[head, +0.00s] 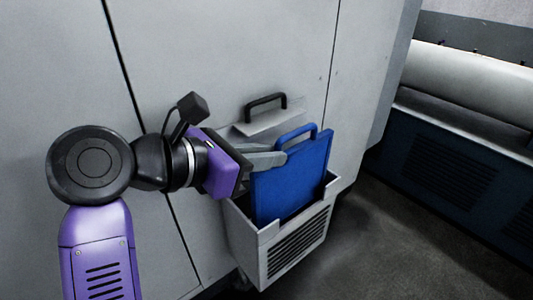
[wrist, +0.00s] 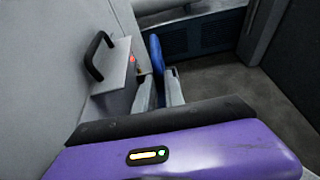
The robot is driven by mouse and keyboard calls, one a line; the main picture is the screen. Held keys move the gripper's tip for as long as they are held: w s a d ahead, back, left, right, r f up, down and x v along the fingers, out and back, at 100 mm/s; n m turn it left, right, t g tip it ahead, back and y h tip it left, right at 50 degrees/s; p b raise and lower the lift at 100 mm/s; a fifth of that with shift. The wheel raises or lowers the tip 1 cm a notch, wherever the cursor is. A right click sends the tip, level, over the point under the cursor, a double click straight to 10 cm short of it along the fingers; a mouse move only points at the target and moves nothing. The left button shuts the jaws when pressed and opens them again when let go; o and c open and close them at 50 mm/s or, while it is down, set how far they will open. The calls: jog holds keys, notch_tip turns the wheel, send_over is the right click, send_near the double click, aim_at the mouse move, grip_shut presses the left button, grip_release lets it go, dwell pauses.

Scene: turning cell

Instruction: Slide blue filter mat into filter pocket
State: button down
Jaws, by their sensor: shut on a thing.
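The blue filter mat (head: 290,182) stands upright with a loop handle on its top edge. Its lower part is inside the filter pocket (head: 245,245), a light grey open-topped box with a slotted front on the cabinet side. The pocket walls hide the mat's bottom edge, so I cannot tell how deep it sits. My gripper (head: 283,152) comes from the left and is shut on the mat near its top, by the handle. In the wrist view the mat (wrist: 156,55) shows edge-on between the fingers (wrist: 160,92).
A grey lid or flap with a black handle (head: 265,101) sticks out from the cabinet wall behind the pocket, close to my gripper. The cabinet wall (head: 230,50) runs along the back. Dark floor (head: 390,235) lies open to the right, before a dark vented machine base (head: 450,165).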

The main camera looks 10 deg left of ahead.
aim_at(266, 195)
jog(key=shift+f+b, duration=4.2)
jog(key=shift+f, duration=0.45)
jog(key=c, duration=1.3)
grip_release()
jog(key=shift+c, duration=0.2)
jog(key=v, duration=0.7)
jog(key=shift+s+a+r+b, duration=0.2)
jog(key=shift+s+b, duration=0.1)
jog(key=shift+b, duration=0.05)
